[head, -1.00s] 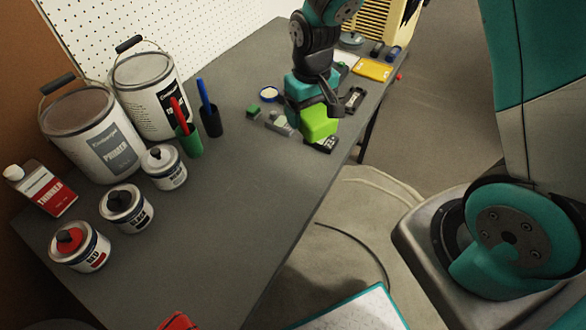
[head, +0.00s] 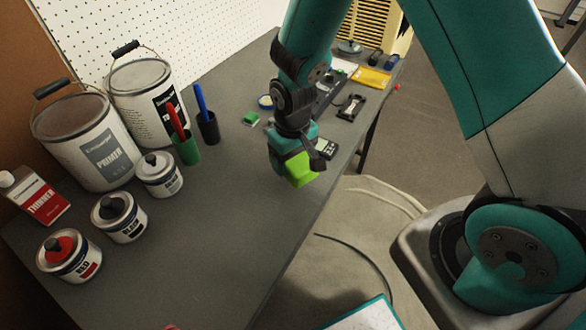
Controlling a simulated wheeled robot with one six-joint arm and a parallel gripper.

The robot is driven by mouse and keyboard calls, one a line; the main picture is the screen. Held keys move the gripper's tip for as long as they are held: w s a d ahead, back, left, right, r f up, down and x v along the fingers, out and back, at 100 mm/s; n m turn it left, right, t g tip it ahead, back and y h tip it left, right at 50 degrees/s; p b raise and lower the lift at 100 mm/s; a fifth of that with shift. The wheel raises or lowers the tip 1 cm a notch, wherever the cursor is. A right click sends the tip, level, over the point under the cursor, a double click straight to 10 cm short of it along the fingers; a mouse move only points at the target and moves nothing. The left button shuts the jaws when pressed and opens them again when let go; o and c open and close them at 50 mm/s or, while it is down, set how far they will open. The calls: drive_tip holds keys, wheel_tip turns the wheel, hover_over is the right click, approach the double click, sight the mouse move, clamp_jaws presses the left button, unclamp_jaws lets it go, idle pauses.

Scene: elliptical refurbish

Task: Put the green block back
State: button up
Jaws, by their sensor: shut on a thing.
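The bright green block (head: 299,169) is at my gripper (head: 302,158), near the right edge of the grey workbench. My gripper is shut on the block, and the arm reaches down to it from above. The gripper body covers the block's upper part, and one dark finger shows at its right. I cannot tell exactly how high the block is above the bench. A small dark green piece (head: 251,118) lies on the bench farther back, left of the gripper.
Paint cans (head: 120,216), large pails (head: 85,140) and pen cups (head: 186,150) stand along the left. Tools and a yellow item (head: 371,78) lie at the back right. The grey bench (head: 225,225) is clear in the middle and front. A white pegboard (head: 200,35) rises behind.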

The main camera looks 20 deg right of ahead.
drive_tip(key=shift+f, duration=2)
drive_tip(key=shift+f, duration=0.15)
drive_tip(key=o, duration=0.9)
wheel_tip(320, 180, up, 12)
drive_tip(key=shift+f, duration=0.1)
drive_tip(key=s+a+r+n+y, duration=0.1)
drive_tip(key=s+r, duration=0.5)
drive_tip(key=s+a+r+n+y, duration=0.1)
drive_tip(key=s+a+r+n, duration=0.1)
drive_tip(key=s+r, duration=0.4)
drive_tip(key=s+a+r+n+y, duration=0.1)
drive_tip(key=s+r+y, duration=0.1)
drive_tip(key=s+r, duration=0.4)
drive_tip(key=shift+s+a, duration=0.25)
drive_tip(key=shift+s, duration=0.25)
